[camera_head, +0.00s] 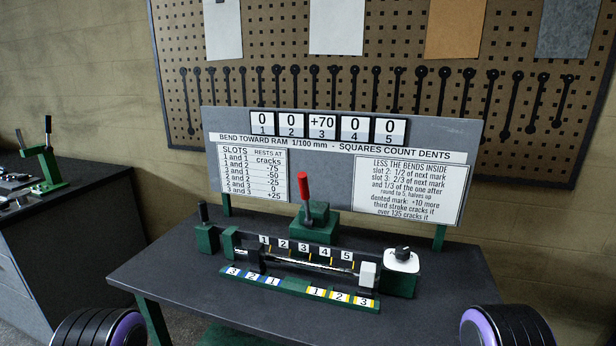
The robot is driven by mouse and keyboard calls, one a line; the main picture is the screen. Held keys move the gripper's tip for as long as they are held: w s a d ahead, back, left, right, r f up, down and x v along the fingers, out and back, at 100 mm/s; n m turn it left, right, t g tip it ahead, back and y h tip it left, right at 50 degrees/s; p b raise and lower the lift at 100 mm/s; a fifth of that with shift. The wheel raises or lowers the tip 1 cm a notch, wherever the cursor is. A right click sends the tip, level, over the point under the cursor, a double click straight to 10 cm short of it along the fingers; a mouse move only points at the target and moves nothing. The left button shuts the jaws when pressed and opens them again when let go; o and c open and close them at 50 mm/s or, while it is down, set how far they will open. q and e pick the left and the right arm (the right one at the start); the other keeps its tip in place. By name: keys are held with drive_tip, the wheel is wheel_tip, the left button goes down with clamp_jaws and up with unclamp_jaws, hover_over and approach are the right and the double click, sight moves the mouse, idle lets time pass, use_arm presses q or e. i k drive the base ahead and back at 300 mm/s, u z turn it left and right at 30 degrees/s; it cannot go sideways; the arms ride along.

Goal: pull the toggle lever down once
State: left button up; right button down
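A lever with a red grip (304,187) stands nearly upright on a green block (315,222) at the back middle of the bench. A shorter black-handled lever (203,212) stands upright on a green block (207,238) at the left end of the green fixture. I cannot tell for certain which is the toggle lever; the red-gripped one is the more prominent. A thin rod (309,263) lies across the fixture, under number tags 1 to 5. Only rounded black and purple parts of my arms show at the bottom corners; neither gripper is visible.
A sign board (340,150) behind the levers reads 0, 0, +70, 0, 0. A black knob (402,253) on a white plate sits at the right end. Numbered strips (300,288) lie in front. The dark bench top (440,285) is clear at right.

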sight(302, 176)
drive_tip(key=k, duration=1.25)
drive_tip(key=u, duration=0.65)
drive_tip(key=i, duration=1.7)
drive_tip(key=z, duration=0.7)
